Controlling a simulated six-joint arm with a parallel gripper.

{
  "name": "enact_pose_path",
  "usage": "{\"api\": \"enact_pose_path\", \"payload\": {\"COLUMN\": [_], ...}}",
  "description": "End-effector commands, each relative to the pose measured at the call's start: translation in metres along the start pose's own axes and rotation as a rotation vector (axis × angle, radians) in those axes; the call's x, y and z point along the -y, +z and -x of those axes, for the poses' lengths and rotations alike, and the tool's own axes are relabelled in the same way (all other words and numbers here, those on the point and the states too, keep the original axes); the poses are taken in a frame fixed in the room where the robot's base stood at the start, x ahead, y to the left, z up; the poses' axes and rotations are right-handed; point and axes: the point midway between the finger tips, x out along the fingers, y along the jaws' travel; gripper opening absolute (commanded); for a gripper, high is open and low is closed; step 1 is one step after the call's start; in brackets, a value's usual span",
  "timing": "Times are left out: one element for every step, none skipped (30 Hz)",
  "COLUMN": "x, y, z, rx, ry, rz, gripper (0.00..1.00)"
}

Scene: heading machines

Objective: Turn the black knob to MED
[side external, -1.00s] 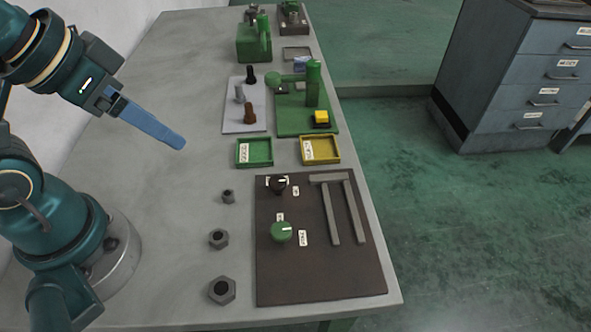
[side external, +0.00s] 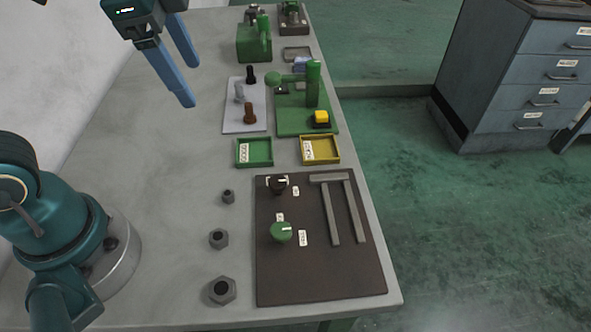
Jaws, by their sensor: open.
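The black knob (side external: 278,186) stands near the upper left of a dark brown panel (side external: 330,275) on the table. It has a light pointer mark on top, and small white labels stand around it, too small to read. A green knob (side external: 281,232) with a light mark sits below it on the same panel. My gripper (side external: 188,84) has two blue fingers, spread apart and empty. It hangs above the table at the upper left, well away from the black knob.
Grey slotted rails (side external: 334,211) are on the panel's right. Several nuts (side external: 219,239) lie left of it. A green tray (side external: 254,153) and a yellow tray (side external: 320,150) stand behind it, then a grey board with pegs (side external: 245,118) and a green press (side external: 312,85). The table's left-middle is clear.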

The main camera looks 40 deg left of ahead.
Motion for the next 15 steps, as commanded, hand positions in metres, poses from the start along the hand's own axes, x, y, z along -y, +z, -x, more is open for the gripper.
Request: {"api": "enact_pose_path", "payload": {"x": [0.002,0.003,0.004,0.004,0.004,0.003,0.002,0.000,-0.003,-0.005,-0.009,-0.013,-0.018,-0.022,-0.028], "y": [-0.011,-0.017,-0.025,-0.031,-0.036,-0.044,-0.050,-0.056,-0.063,-0.069,-0.074,-0.081,-0.086,-0.090,-0.096], "z": [-0.004,-0.007,-0.011,-0.014,-0.017,-0.022,-0.027,-0.031,-0.038,-0.043,-0.049,-0.057,-0.063,-0.069,-0.078], "rx": [0.029,0.045,0.067,0.082,0.097,0.118,0.134,0.149,0.170,0.185,0.201,0.220,0.236,0.251,0.269], "ry": [0.012,0.019,0.027,0.032,0.039,0.047,0.053,0.060,0.069,0.075,0.081,0.090,0.097,0.102,0.109], "rz": [-0.075,-0.117,-0.173,-0.214,-0.253,-0.307,-0.346,-0.383,-0.434,-0.469,-0.505,-0.551,-0.582,-0.613,-0.651], "gripper": [0.69,0.69,0.69,0.69,0.69,0.69,0.69,0.69,0.69,0.69,0.69,0.69,0.69,0.69,0.69]}}
